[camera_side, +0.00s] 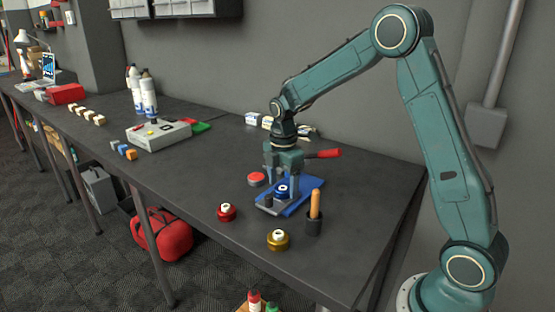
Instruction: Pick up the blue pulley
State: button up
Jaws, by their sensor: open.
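The blue pulley (282,190) is a small round blue piece with a pale centre. It sits on the blue plate (305,194) on the dark bench. My gripper (282,192) points straight down over it. Its two fingers are spread, one to each side of the pulley in this view. Whether a finger touches the pulley cannot be told. Part of the pulley and plate is hidden by the fingers.
A red pulley (227,211), a gold pulley (277,239) and a black holder (313,225) with an orange handle (315,203) stand near the plate. A red button (257,179) is just left. A grey control box (158,134) is farther left. The right bench end is clear.

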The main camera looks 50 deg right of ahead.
aim_at(282, 188)
jog(key=c, duration=1.2)
jog(key=shift+r, duration=0.25)
notch_tip(282, 188, up, 20)
jog(key=shift+f, duration=0.2)
jog(key=shift+c, duration=0.2)
